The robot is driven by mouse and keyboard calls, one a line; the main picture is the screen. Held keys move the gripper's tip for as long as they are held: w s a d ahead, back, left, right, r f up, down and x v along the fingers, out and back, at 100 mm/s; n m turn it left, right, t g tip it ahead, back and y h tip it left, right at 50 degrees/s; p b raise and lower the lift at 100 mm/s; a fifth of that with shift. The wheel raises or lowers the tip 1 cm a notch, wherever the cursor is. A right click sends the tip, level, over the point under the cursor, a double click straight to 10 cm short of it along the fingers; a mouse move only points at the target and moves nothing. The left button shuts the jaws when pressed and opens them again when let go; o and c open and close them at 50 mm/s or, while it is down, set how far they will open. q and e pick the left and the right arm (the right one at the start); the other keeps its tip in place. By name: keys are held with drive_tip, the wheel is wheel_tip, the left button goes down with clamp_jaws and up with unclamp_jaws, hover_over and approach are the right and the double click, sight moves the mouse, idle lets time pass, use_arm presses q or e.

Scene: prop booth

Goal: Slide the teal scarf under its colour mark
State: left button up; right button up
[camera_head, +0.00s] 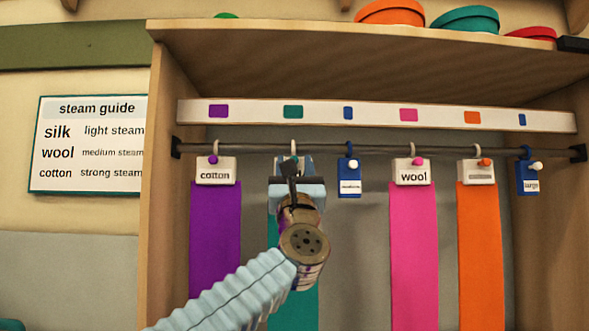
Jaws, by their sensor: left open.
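The teal scarf (307,305) hangs from the rail, largely hidden behind my left arm. Its hook (294,147) is on the rail below the teal colour mark (293,112) and looks nearly in line with it. My left gripper (292,172) is open in front of the top of this scarf, at its clip. It hides most of the clip, and I cannot tell whether the fingers touch it. My right gripper is not in view.
The rail (377,149) also holds a purple scarf (214,240), a pink scarf (413,250), an orange scarf (478,250) and blue tags (349,178) (527,178). A strip (258,112) with colour marks runs above, under a shelf (330,48). A steam guide (88,145) hangs left.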

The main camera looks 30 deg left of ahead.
use_arm(q)
drive_tip(key=b+v, duration=0.7)
drive_tip(key=v, duration=0.6)
drive_tip(key=shift+s+f+b, duration=0.25)
drive_tip(key=shift+f+b, duration=0.05)
drive_tip(key=shift+d, duration=0.1)
